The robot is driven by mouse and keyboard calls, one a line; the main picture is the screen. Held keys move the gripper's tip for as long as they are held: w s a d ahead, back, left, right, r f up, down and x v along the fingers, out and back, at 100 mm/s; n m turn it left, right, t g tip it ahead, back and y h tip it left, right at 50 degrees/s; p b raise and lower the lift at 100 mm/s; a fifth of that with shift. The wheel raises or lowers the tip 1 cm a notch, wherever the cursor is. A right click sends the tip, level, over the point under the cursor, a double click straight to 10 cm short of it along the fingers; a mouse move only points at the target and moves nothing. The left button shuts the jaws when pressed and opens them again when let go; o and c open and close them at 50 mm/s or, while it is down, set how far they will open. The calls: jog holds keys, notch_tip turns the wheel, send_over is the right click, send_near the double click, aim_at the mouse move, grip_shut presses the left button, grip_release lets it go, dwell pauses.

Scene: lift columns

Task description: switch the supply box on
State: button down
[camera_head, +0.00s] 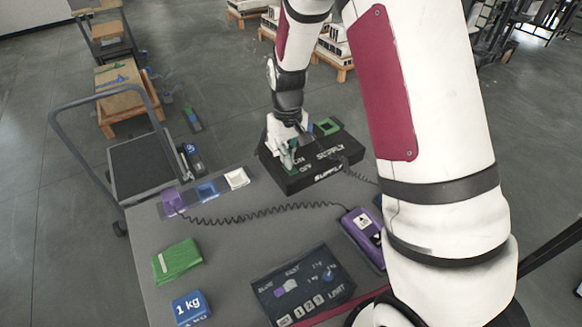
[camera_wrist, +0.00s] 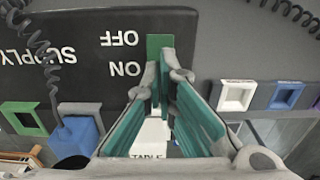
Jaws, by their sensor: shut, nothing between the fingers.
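The supply box (camera_head: 318,178) is a black box at the back of the grey table in the head view, marked SUPPLY, ON and OFF. It fills the upper left of the wrist view (camera_wrist: 75,75), where its lettering is upside down. A green patch (camera_wrist: 159,42) lies beside the OFF and ON words, perhaps the switch; its lower end is hidden by my fingertips. My gripper (camera_head: 288,155) is over the ON/OFF side of the box. In the wrist view my gripper (camera_wrist: 161,82) has its green-padded fingers shut at the patch. I cannot tell contact or the switch's position.
A green square frame (camera_head: 327,127) and a blue plug (camera_wrist: 75,137) with a coiled cord are at the box's far edge. White (camera_head: 237,178), blue (camera_head: 207,191) and purple (camera_head: 173,202) sockets line the table edge. A purple handset (camera_head: 362,235) and control panel (camera_head: 303,285) lie nearer.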

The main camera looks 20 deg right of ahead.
jog(key=shift+f, duration=0.25)
jog(key=shift+r+p, duration=1.45)
jog(key=shift+r, duration=2.1)
jog(key=s+r+m+t, duration=0.1)
jog(key=s+r+t, duration=0.3)
jog(key=s+r, duration=1.6)
jog(key=s+r+m+t, duration=0.1)
jog(key=s+r, duration=0.1)
jog(key=s, duration=0.6)
jog(key=shift+d+r, duration=0.15)
jog(key=shift+r, duration=0.1)
